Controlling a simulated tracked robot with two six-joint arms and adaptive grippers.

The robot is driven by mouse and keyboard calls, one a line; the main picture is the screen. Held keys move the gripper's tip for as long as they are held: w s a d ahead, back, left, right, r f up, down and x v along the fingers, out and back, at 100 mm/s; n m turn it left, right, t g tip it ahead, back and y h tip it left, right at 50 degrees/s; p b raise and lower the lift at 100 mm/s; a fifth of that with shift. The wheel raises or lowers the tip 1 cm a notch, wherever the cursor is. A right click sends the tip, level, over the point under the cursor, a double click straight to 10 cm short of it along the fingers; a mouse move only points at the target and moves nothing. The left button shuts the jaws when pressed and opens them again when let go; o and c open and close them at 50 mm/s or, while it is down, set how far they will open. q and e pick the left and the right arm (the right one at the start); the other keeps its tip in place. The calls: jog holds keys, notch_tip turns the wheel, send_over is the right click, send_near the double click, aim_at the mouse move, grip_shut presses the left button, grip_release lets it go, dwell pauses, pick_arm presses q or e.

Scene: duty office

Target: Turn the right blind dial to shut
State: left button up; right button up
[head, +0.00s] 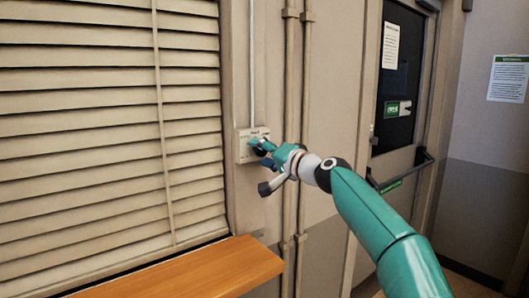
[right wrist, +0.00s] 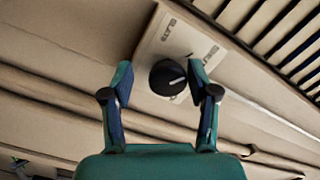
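The blind dial (right wrist: 168,78) is a round black knob with a white pointer line, on a pale wall plate (right wrist: 181,40) with small printed labels. In the right wrist view its pointer points right and slightly up. My right gripper (right wrist: 160,80) is open, with one finger on each side of the dial. The right-hand fingertip is very close to the knob; I cannot tell whether it touches. A gap shows at the left-hand fingertip. In the head view the plate (head: 243,149) is beside the window and the gripper hides the dial. My left gripper is out of view.
The window blind (head: 90,110) fills the left, its slats showing narrow dark lines between them. A wooden sill (head: 195,272) juts out below it. Vertical pipes (head: 288,90) run just right of the plate. A door (head: 398,90) with a push bar stands farther right.

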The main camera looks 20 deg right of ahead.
jog(key=shift+s+r, duration=0.1)
jog(key=shift+r, duration=0.2)
jog(key=shift+s+d, duration=0.1)
jog(key=v, duration=1.1)
jog(key=shift+s+d+f, duration=0.15)
jog(key=shift+s+f, duration=0.1)
jog(key=shift+f, duration=0.05)
